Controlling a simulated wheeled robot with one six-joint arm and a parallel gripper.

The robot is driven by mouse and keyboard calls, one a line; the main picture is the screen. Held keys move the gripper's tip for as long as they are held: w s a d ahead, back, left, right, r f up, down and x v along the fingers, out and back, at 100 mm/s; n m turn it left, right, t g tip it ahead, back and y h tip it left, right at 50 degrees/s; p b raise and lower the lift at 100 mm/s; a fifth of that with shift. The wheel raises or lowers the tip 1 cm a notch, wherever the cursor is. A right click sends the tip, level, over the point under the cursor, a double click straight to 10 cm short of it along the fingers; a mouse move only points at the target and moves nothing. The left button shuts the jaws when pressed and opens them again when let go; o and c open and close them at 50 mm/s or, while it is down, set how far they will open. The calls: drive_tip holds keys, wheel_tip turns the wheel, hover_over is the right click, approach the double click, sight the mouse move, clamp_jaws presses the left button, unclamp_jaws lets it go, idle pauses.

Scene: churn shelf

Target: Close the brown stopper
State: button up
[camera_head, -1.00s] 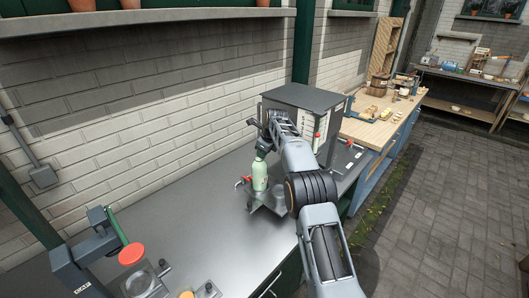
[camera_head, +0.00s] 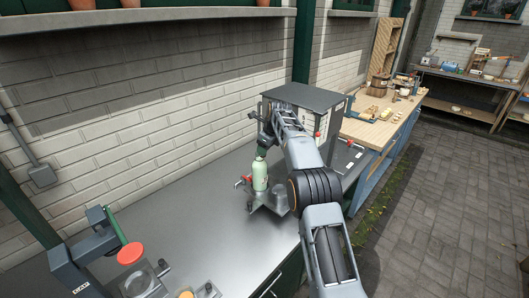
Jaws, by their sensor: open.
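My gripper (camera_head: 264,128) is at the end of my arm, over the grey metal bench and just above a pale green bottle (camera_head: 260,178). The bottle has a darker green top and stands upright beside a grey metal stand. The gripper's jaws are small and partly hidden by my arm, and I see nothing held in them. I cannot pick out a brown stopper for certain; it may be hidden behind my arm or too small to tell.
A grey cabinet (camera_head: 305,97) stands behind my arm. A red-handled part (camera_head: 243,181) is left of the bottle. A device with an orange disc (camera_head: 130,254) is at the front left. The bench's middle (camera_head: 185,200) is clear; a wooden workbench (camera_head: 375,132) lies beyond.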

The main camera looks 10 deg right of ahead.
drive_tip(key=v, duration=1)
drive_tip(key=shift+r, duration=0.3)
drive_tip(key=shift+s+d, duration=0.15)
